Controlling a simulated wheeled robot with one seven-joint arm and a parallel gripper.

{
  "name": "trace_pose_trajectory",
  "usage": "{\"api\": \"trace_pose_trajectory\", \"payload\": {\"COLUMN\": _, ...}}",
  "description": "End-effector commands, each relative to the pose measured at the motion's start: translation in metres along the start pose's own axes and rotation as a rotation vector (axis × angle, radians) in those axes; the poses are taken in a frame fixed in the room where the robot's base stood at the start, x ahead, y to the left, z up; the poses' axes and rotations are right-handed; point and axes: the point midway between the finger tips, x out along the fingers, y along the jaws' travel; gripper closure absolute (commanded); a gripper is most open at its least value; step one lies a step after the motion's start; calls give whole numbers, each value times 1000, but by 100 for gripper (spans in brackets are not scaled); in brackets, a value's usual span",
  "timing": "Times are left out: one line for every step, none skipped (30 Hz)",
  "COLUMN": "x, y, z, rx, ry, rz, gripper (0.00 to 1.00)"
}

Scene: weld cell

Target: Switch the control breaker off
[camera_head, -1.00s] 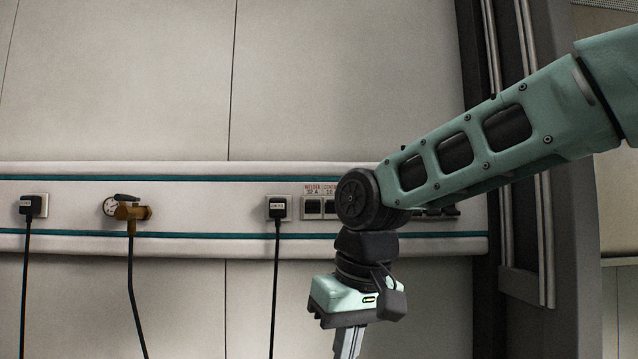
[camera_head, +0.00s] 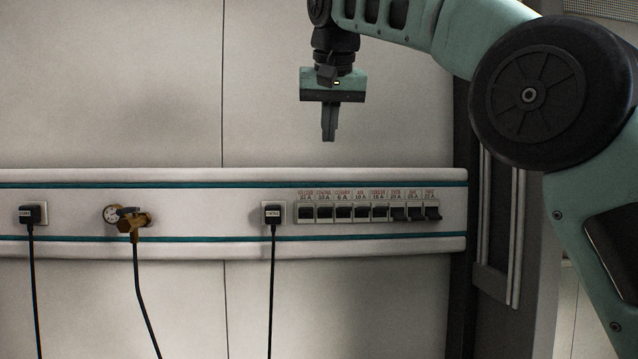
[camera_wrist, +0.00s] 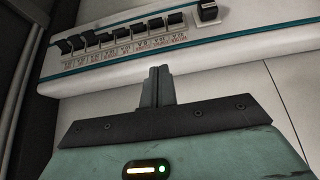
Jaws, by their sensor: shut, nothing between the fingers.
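A row of several breakers with dark levers sits on the wall rail in the head view. The control breaker (camera_head: 325,212) appears to be second from the left, beside the welder breaker (camera_head: 306,213); its small label is hard to read. Its lever looks level with its left neighbours, while the three rightmost levers sit lower. The row shows turned around in the wrist view, where the control breaker (camera_wrist: 155,24) is second from the right. My gripper (camera_head: 328,138) points down, shut and empty, above the rail and apart from the breakers. Its fingertips (camera_wrist: 158,72) also show in the wrist view.
A black plug (camera_head: 272,214) with a hanging cable is just left of the breakers. A brass valve with a gauge (camera_head: 130,220) and another plug (camera_head: 31,214) are farther left on the rail (camera_head: 200,247). A dark upright frame (camera_head: 490,230) stands to the right. The wall above is bare.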

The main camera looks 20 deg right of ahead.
Motion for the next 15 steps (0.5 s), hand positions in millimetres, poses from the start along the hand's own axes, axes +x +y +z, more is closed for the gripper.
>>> {"api": "trace_pose_trajectory", "payload": {"x": -1, "y": 0, "z": -1, "rx": 2, "ry": 1, "rz": 2, "gripper": 100}}
{"api": "trace_pose_trajectory", "payload": {"x": -1, "y": 0, "z": -1, "rx": 2, "ry": 2, "rz": 2, "gripper": 100}}
{"api": "trace_pose_trajectory", "payload": {"x": -1, "y": 0, "z": -1, "rx": 2, "ry": 2, "rz": 2, "gripper": 100}}
{"api": "trace_pose_trajectory", "payload": {"x": -1, "y": 0, "z": 0, "rx": 2, "ry": 2, "rz": 2, "gripper": 100}}
{"api": "trace_pose_trajectory", "payload": {"x": -1, "y": 0, "z": 0, "rx": 2, "ry": 2, "rz": 2, "gripper": 100}}
{"api": "trace_pose_trajectory", "payload": {"x": -1, "y": 0, "z": 0, "rx": 2, "ry": 2, "rz": 1, "gripper": 100}}
{"api": "trace_pose_trajectory", "payload": {"x": -1, "y": 0, "z": 0, "rx": 2, "ry": 2, "rz": 1, "gripper": 100}}
{"api": "trace_pose_trajectory", "payload": {"x": -1, "y": 0, "z": 0, "rx": 2, "ry": 1, "rz": 1, "gripper": 100}}
{"api": "trace_pose_trajectory", "payload": {"x": 0, "y": 0, "z": 0, "rx": 1, "ry": 2, "rz": 1, "gripper": 100}}
{"api": "trace_pose_trajectory", "payload": {"x": 0, "y": 0, "z": 0, "rx": 1, "ry": 1, "rz": 1, "gripper": 100}}
{"api": "trace_pose_trajectory", "payload": {"x": 1, "y": 0, "z": 0, "rx": 1, "ry": 1, "rz": 1, "gripper": 100}}
{"api": "trace_pose_trajectory", "payload": {"x": 3, "y": 0, "z": 0, "rx": 1, "ry": 1, "rz": 1, "gripper": 100}}
{"api": "trace_pose_trajectory", "payload": {"x": 5, "y": 0, "z": 0, "rx": 1, "ry": 1, "rz": 2, "gripper": 100}}
{"api": "trace_pose_trajectory", "payload": {"x": 8, "y": 0, "z": 0, "rx": 1, "ry": 0, "rz": 2, "gripper": 100}}
{"api": "trace_pose_trajectory", "payload": {"x": 13, "y": 0, "z": 0, "rx": 1, "ry": -1, "rz": 2, "gripper": 100}}
